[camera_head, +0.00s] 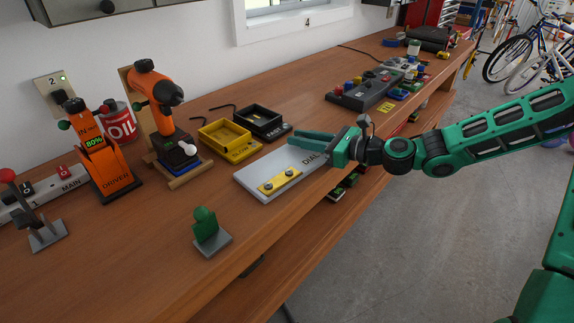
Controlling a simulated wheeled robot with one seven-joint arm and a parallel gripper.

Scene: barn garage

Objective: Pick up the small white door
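I see nothing that is plainly a small white door. The closest match is a flat pale grey-white panel (262,169) marked "DIAL", lying on the wooden workbench (225,275). A yellow strip (280,181) with two round knobs is on its near part. My gripper (292,138) is above the panel's far right end, with its green fingers pointing left. The fingers are apart with a narrow gap, and nothing shows between them. The gripper and wrist hide part of the panel's right end and its lettering.
Yellow (228,139) and black (260,121) trays stand behind the panel. An orange drill (155,95), an orange driver (100,155) and an oil can (118,120) are left. A green knob on a plate (206,228) stands in front. A grey control box (362,92) is beyond.

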